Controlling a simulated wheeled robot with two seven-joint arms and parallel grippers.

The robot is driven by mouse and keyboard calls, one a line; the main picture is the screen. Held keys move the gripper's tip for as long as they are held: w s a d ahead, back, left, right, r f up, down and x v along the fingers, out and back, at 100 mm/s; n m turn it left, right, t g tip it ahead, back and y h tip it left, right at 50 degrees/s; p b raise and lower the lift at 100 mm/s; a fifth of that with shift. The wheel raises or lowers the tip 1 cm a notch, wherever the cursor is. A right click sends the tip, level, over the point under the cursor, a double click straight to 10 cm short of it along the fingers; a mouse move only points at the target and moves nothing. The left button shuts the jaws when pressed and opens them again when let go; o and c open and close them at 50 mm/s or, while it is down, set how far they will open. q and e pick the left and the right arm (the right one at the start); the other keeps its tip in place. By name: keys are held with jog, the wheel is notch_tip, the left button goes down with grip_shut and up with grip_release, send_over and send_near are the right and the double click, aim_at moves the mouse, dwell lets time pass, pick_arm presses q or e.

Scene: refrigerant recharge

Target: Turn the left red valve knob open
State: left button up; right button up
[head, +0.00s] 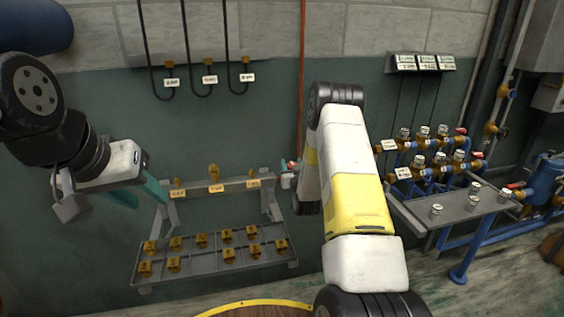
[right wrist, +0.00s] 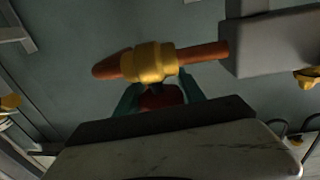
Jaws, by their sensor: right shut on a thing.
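In the right wrist view, a red valve knob (right wrist: 160,98) sits under a brass valve body (right wrist: 150,62) on a copper pipe (right wrist: 205,52). My right gripper (right wrist: 160,100) is shut on this knob, with a teal finger on each side of it. In the head view my right forearm hides most of that gripper and the valve. A small bit of red (head: 292,165) shows at the arm's left edge, near the orange vertical pipe (head: 302,50). My left gripper (head: 138,193) is open and empty, in front of the wall at the left.
A grey rack (head: 215,275) with several brass pieces stands below, between my arms. Hooked black hoses (head: 186,50) hang above it. At the right are blue and brass manifolds with red handles (head: 477,155), and a grey shelf (head: 455,207) with small jars.

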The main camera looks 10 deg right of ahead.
jog(key=n+y, duration=0.1)
jog(key=y, duration=0.1)
jog(key=n+y, duration=0.1)
jog(key=y, duration=0.1)
jog(key=n+y, duration=0.2)
jog(key=shift+a+g, duration=0.3)
jog(key=shift+g, duration=0.1)
jog(key=n+g+y, duration=0.1)
jog(key=y, duration=0.1)
jog(key=n+g+y, duration=0.1)
jog(key=n+y, duration=0.1)
jog(key=a+n+g+y, duration=0.1)
jog(key=y, duration=0.1)
jog(key=shift+s+n+y, duration=0.25)
jog(key=shift+n+y, duration=0.05)
jog(key=shift+n, duration=0.1)
jog(key=shift+s+a+n+g+y, duration=0.25)
jog(key=shift+n+g+y, duration=0.9)
jog(key=shift+g, duration=0.65)
jog(key=shift+s+a+n+g+y, duration=0.1)
jog(key=shift+s+n+g+y, duration=0.2)
jog(key=shift+n+g+y, duration=0.95)
jog(key=shift+s+a+n+g+y, duration=0.25)
jog(key=shift+n+g+y, duration=0.35)
jog(key=shift+n+g, duration=1.3)
jog(key=shift+r+g, duration=0.1)
jog(key=shift+g, duration=0.75)
jog(key=o, duration=1.4)
jog(key=shift+c, duration=0.2)
jog(key=shift+s, duration=0.1)
